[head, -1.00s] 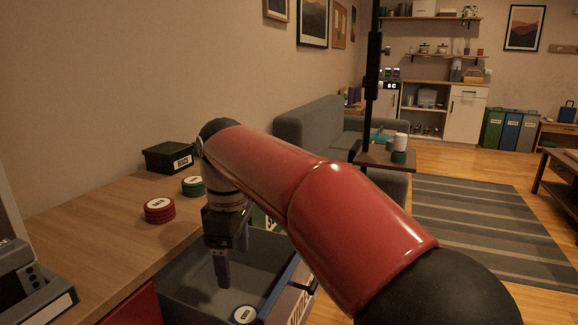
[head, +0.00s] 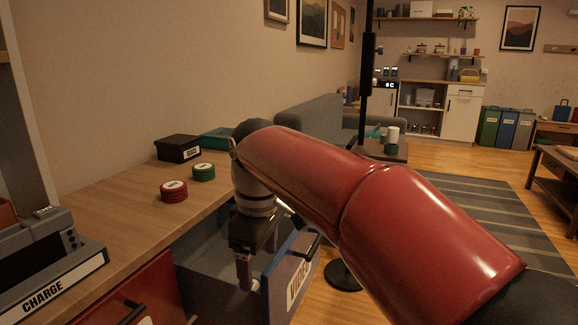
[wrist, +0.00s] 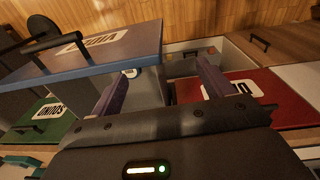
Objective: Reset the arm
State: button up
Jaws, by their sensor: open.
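My gripper (head: 257,262) points down over the open blue-fronted drawer (head: 292,268), its fingers apart with nothing between them. In the wrist view, the two purple-grey fingers (wrist: 165,80) are spread wide over the drawer area. My red arm crosses the middle of the head view from the lower right.
On the wooden counter stand a red disc stack (head: 174,191), a green disc stack (head: 204,172), a black box (head: 179,149) and a charging station (head: 50,265). A red drawer front (head: 135,295) is below. A small side table (head: 390,150) stands behind my arm.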

jog(key=s+d+f+m+t+b, duration=0.1)
jog(key=s+d+f+m+t, duration=0.1)
jog(key=s+d+f+m, duration=0.4)
jog(key=s+d+f+m+t+b, duration=0.2)
jog(key=s+d+f+m, duration=0.5)
jog(key=d, duration=0.7)
jog(key=s, duration=0.2)
jog(key=shift+s+d+f+m+t, duration=0.15)
jog(key=shift+s+d+m+t, duration=0.15)
jog(key=shift+s+m+t, duration=0.1)
